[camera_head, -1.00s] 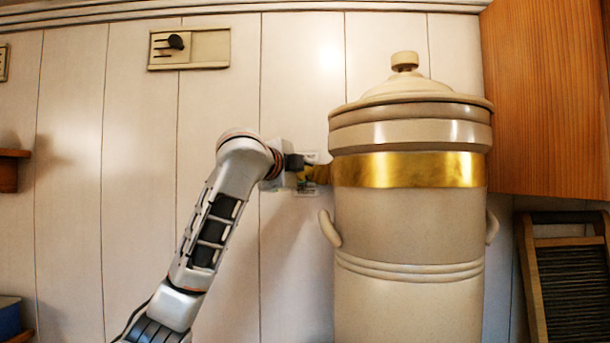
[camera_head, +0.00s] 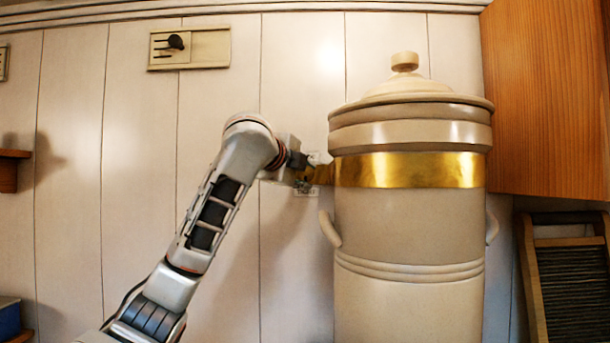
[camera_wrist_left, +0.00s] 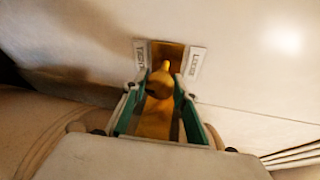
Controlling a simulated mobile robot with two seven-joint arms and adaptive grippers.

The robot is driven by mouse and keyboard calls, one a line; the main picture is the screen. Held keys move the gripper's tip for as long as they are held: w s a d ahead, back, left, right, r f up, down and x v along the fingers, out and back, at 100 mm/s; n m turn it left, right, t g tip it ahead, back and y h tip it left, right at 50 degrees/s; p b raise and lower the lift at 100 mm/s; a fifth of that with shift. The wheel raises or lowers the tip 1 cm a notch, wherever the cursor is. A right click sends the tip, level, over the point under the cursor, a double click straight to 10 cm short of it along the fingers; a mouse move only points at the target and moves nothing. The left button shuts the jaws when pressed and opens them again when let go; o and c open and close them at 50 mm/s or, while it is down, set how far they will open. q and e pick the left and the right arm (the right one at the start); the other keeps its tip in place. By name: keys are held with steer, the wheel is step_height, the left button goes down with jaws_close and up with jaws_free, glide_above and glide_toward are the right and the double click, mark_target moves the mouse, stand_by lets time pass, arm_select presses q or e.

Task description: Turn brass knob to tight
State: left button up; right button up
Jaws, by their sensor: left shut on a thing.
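The brass knob (camera_wrist_left: 161,78) shows in the left wrist view between the fingers of my left gripper (camera_wrist_left: 160,88), against a brass plate (camera_wrist_left: 170,50) on the pale wall. My left gripper is shut on the knob. A TIGHT label (camera_wrist_left: 141,54) is left of the plate and a LOOSE label (camera_wrist_left: 196,63) is right of it. In the head view my left gripper (camera_head: 301,172) is at the wall just left of the urn, and mostly hides the knob. The knob's exact angle is hard to tell. My right gripper is not in view.
A large cream urn (camera_head: 408,235) with a brass band stands close to the right of my left gripper. A wooden cabinet (camera_head: 550,90) is at the upper right and a washboard (camera_head: 567,275) below it. A slider plate (camera_head: 208,48) is on the wall, upper left. The wall between is bare.

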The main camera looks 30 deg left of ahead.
arm_select(q)
steer(key=o, duration=1.1)
steer(key=shift+s, duration=0.1)
steer(key=v, duration=1.1)
steer(key=shift+s+d+r, duration=0.1)
steer(key=shift+s, duration=0.3)
